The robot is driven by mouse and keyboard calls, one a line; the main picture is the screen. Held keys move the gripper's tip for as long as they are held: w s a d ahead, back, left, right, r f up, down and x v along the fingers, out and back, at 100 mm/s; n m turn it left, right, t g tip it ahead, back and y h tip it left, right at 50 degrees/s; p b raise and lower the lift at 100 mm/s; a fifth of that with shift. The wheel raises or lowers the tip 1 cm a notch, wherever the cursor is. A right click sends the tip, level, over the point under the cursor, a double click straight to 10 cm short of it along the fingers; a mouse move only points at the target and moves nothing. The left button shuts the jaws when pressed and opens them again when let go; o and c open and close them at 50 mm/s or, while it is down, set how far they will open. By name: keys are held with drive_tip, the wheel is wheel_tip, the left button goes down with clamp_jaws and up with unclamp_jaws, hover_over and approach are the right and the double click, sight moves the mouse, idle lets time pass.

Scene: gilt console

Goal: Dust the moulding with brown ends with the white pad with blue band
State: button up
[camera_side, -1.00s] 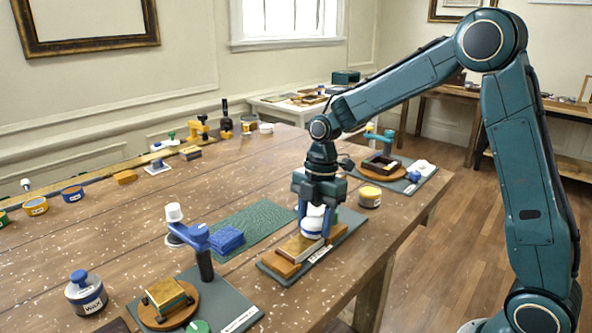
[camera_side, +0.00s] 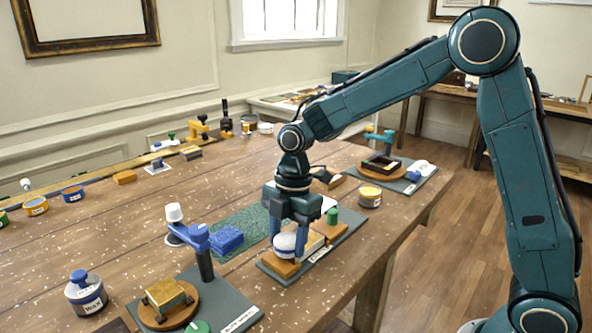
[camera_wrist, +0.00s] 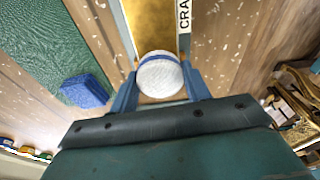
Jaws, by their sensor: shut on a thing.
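My gripper (camera_side: 286,252) is shut on the white pad with blue band (camera_side: 284,243). The pad is at the near-left end of the gilt moulding (camera_side: 314,243), by its near brown end block (camera_side: 284,268). The far brown end block (camera_side: 331,233) is clear of the pad. The moulding sits on a grey labelled board (camera_side: 347,230). In the wrist view, the pad (camera_wrist: 160,76) lies between my fingers, with the golden moulding (camera_wrist: 155,25) running away above it. Whether the pad touches the moulding's face is hard to tell.
A green peg (camera_side: 332,216) stands by the far end block. A blue block (camera_side: 226,240) lies on a green mat (camera_side: 250,222) to the left. A blue-armed stand (camera_side: 204,255) and a gilt piece on a round base (camera_side: 166,299) are at front left.

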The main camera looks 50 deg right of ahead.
drive_tip(key=shift+d+r, duration=0.15)
drive_tip(key=shift+r, duration=3.6)
